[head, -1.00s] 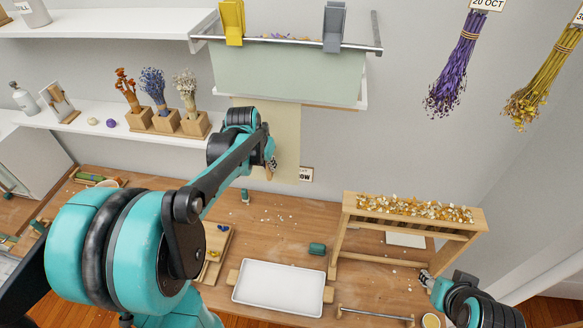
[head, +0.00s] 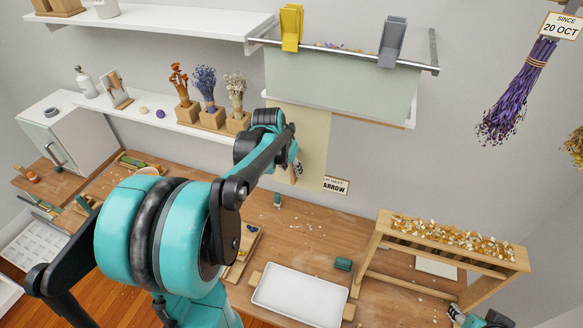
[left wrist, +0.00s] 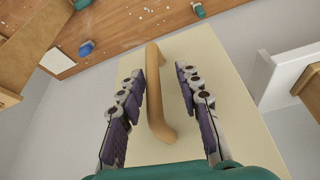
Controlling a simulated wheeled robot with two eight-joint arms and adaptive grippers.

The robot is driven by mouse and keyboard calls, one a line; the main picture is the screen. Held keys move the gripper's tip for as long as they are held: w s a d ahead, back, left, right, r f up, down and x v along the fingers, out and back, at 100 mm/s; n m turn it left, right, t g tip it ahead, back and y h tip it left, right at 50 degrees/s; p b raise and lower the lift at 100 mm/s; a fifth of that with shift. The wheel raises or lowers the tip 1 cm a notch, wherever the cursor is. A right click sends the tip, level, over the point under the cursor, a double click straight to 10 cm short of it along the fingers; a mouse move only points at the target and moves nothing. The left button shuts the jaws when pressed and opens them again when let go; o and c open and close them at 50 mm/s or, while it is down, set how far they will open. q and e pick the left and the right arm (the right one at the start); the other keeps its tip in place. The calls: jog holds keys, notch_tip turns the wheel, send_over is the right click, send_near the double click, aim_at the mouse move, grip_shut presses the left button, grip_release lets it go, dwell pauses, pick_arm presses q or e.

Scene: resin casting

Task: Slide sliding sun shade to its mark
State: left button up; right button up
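The sun shade (head: 313,135) is a flat beige panel against the back wall, below the pale green hanging box. In the left wrist view the shade (left wrist: 205,60) carries a wooden bar handle (left wrist: 155,90). My left gripper (head: 297,170) is at the shade's lower part. In the left wrist view its two fingers (left wrist: 160,88) are apart, with the handle between them, closer to the left finger; contact cannot be told. A small sign reading "ARROW" (head: 336,186) is on the wall right of the shade's lower edge. My right gripper (head: 456,312) is at the lower right, mostly cut off.
A green box (head: 340,85) with yellow and grey clips hangs above. A shelf (head: 170,123) with vases is at left. A white tray (head: 300,292), a green cylinder (head: 343,264) and a wooden rack (head: 378,240) stand on the workbench. Wall right of the sign is bare.

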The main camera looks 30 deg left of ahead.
pick_arm(q)
jog(key=shift+d+r, duration=0.1)
jog(key=shift+r, duration=0.05)
jog(key=v, duration=1.1)
jog(key=shift+s+r, duration=0.15)
jog(key=shift+r, duration=0.2)
jog(key=s+d+f+t+b, duration=0.1)
jog(key=s+d+f+b, duration=0.3)
jog(key=f, duration=0.7)
jog(key=s+d+f+b, duration=0.4)
jog(key=d+f+b, duration=0.4)
jog(key=f+b, duration=0.3)
jog(key=s+d+f+t+b, duration=0.1)
jog(key=s+d+f+b, duration=0.3)
jog(key=d+f+b, duration=0.3)
notch_tip(320, 180, down, 5)
jog(key=shift+s+r+t+b, duration=0.25)
jog(key=shift+t+b, duration=0.05)
jog(key=shift+b, duration=0.7)
